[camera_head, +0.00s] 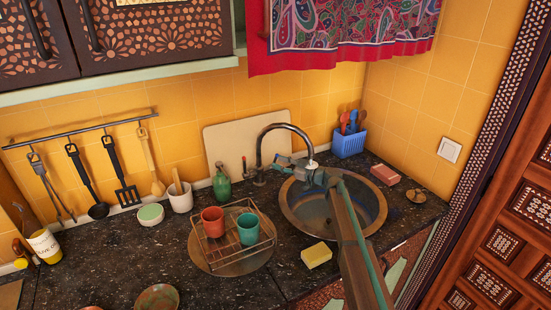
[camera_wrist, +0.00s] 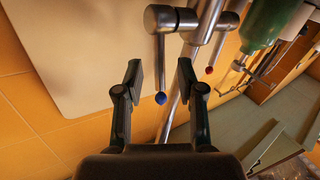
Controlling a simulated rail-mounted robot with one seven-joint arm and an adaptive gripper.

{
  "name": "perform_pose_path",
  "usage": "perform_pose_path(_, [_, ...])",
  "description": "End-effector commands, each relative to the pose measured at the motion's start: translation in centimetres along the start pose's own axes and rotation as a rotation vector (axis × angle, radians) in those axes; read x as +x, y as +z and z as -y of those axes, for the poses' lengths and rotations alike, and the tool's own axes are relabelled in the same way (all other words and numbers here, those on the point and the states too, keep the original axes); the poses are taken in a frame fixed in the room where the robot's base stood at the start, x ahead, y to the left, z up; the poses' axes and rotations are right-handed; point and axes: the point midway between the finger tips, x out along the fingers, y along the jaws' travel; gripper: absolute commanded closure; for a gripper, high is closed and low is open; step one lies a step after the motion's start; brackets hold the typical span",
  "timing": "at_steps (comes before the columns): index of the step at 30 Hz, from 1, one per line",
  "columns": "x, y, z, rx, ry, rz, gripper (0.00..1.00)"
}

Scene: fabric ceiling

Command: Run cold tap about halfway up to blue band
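The chrome tap (camera_head: 260,150) has an arched spout and stands at the back left of the sink (camera_head: 374,210). In the wrist view the tap body (camera_wrist: 207,20) carries two levers. The cold lever (camera_wrist: 161,60) has a blue tip and the other lever (camera_wrist: 214,52) a red tip. My gripper (camera_wrist: 160,78) is open, its fingers apart on either side of the blue-tipped lever in the picture. I cannot tell whether they touch it. In the head view my gripper (camera_head: 280,163) is beside the tap and hides part of it.
A green soap bottle (camera_head: 222,183) stands left of the tap. A wire rack (camera_head: 254,230) with a red and a teal cup is left of the sink. A yellow sponge (camera_head: 317,255) lies in front, and a blue utensil basket (camera_head: 349,141) stands behind right. A beige board (camera_head: 225,135) leans behind.

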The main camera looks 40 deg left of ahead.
Motion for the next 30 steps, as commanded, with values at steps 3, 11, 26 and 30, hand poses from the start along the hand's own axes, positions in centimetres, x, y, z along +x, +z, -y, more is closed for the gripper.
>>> perform_pose_path(3, [1.7,-0.2,-0.2,0.001,0.000,0.000,0.62])
perform_pose_path(11, [3.2,-0.1,-0.1,0.000,0.001,-0.001,0.62])
perform_pose_path(26, [3.2,0.0,0.0,0.000,0.001,0.000,1.00])
perform_pose_path(30, [3.2,0.0,0.0,0.000,0.001,0.000,1.00])
